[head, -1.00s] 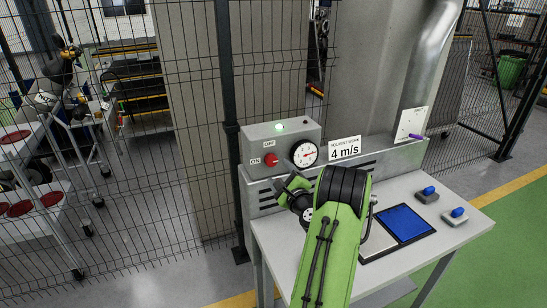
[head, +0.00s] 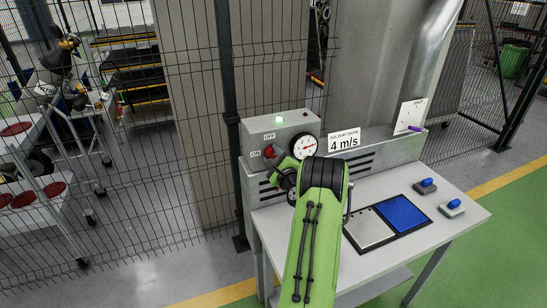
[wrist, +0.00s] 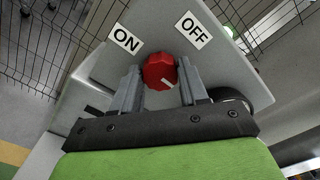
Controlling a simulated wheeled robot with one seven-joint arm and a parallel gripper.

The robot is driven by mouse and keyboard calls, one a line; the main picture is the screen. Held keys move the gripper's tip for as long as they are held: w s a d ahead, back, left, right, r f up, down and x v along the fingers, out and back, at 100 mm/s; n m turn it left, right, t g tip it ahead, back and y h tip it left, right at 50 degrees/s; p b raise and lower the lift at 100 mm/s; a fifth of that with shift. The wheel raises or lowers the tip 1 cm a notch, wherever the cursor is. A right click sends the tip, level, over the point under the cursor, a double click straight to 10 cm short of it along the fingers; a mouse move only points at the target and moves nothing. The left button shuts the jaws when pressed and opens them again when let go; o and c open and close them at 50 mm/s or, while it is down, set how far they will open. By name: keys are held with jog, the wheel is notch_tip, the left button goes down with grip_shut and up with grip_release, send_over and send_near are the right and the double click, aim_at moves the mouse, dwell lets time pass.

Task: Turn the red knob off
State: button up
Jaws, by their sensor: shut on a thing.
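The red knob (wrist: 160,72) sits on the face of a grey control box (head: 258,130). My gripper (wrist: 160,84) is shut on the knob, one grey finger on each side. The knob's white mark shows at its lower right in the wrist view. The ON label (wrist: 127,39) is up and left of the knob, the OFF label (wrist: 193,30) up and right. A green lamp (head: 279,119) is lit on top of the box.
A round gauge (head: 305,147) is right of the knob, beside a "4 m/s" sign (head: 344,140). The bench (head: 440,229) holds a blue pad (head: 403,214) and two blue-topped blocks (head: 425,186). A mesh fence (head: 190,120) stands behind and left.

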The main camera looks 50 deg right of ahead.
jog(key=shift+f+n+b, duration=0.1)
jog(key=shift+n+b, duration=0.2)
jog(key=shift+b, duration=0.25)
jog(key=n+b, duration=0.2)
jog(key=b, duration=0.1)
jog(key=n+b, duration=0.1)
jog(key=b, duration=0.1)
jog(key=shift+f+n, duration=0.25)
jog(key=shift+n, duration=0.15)
jog(key=n+b, duration=0.4)
jog(key=b, duration=0.2)
jog(key=shift+f, duration=0.1)
jog(key=n+b, duration=0.9)
jog(key=b, duration=0.1)
jog(key=shift+n, duration=0.4)
jog(key=o, duration=1.1)
jog(key=shift+c, duration=0.2)
jog(key=shift+r, duration=0.2)
